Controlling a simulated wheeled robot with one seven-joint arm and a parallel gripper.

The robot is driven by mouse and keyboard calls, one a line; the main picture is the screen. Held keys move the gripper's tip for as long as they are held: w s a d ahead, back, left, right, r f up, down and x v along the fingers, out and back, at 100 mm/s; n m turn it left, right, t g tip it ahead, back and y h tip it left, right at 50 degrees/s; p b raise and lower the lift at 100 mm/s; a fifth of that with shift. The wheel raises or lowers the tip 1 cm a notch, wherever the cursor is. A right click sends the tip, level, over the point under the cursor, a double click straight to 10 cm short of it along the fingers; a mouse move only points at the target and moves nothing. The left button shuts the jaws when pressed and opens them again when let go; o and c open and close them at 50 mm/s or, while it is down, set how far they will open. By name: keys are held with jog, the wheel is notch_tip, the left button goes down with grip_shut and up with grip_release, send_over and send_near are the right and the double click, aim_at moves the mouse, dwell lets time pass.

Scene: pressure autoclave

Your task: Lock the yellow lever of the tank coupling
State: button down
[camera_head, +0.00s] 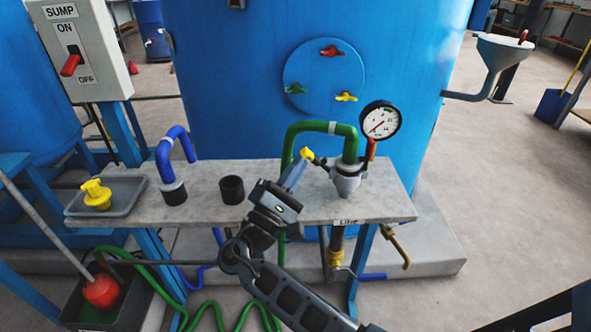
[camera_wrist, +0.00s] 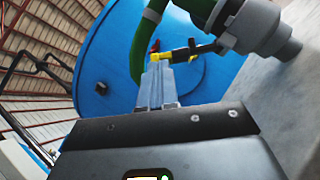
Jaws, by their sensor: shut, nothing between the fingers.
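The tank coupling (camera_head: 347,180) is a grey fitting on the bench under the green hose. Its lever (camera_head: 307,154) has a yellow end and points left from the coupling on a dark arm. In the wrist view, the coupling (camera_wrist: 258,28) is at the upper right, with the yellow lever end (camera_wrist: 182,53) to its left. My gripper (camera_head: 299,166) is shut and empty, its fingertips close beside the yellow end. The fingers also show in the wrist view (camera_wrist: 157,72), just below the lever end. I cannot tell whether they touch it.
A pressure gauge (camera_head: 380,120) stands behind and right of the coupling. The bench (camera_head: 215,178) also carries a black socket (camera_head: 232,189), a blue hose (camera_head: 165,155) and a tray (camera_head: 128,190) with a yellow part. The blue tank (camera_head: 240,60) stands behind.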

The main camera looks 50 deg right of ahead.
jog(key=shift+s+d+r+m, duration=0.1)
jog(key=shift+r+m, duration=0.15)
jog(key=shift+m, duration=0.05)
jog(key=shift+s+d+r+m+g+y+p, duration=0.5)
jog(key=shift+r+m+y+p, duration=0.3)
jog(key=shift+m, duration=0.3)
jog(key=shift+s+d+r+m+g+y+p, duration=0.35)
jog(key=shift+s+r+m+y+p, duration=0.2)
jog(key=shift+m+y, duration=0.45)
jog(key=shift+s+d+r+m+g+y+p, duration=0.5)
jog(key=shift+r+m+y+p, duration=0.2)
jog(key=shift+m, duration=0.5)
jog(key=shift+s, duration=0.1)
jog(key=shift+a, duration=0.1)
